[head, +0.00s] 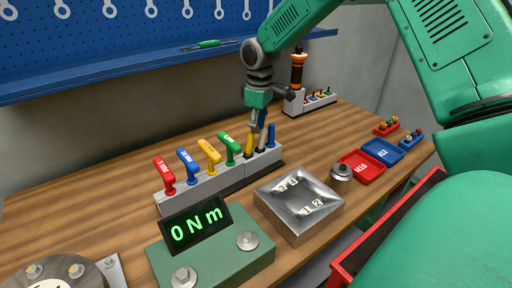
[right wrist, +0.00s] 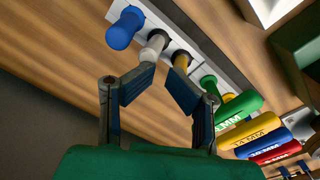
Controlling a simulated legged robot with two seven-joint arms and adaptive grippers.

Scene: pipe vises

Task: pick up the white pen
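The white pen (right wrist: 154,46) stands in a grey holder block in the right wrist view, between a blue pen (right wrist: 122,28) and a yellow pen (right wrist: 181,66). My right gripper (right wrist: 164,82) is open, its fingers apart, with the tips close to the white and yellow pens. Contact cannot be told. In the head view my right gripper (head: 258,127) points down over the right end of the holder (head: 222,180) and mostly hides the white pen. My left gripper is not in view.
Red, blue, yellow and green hex-key handles (head: 210,152) stand left of the pens. A torque display (head: 197,224), a metal box (head: 298,203) and red (head: 362,167) and blue (head: 383,151) trays are in front and to the right. A screwdriver (head: 297,68) stands behind.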

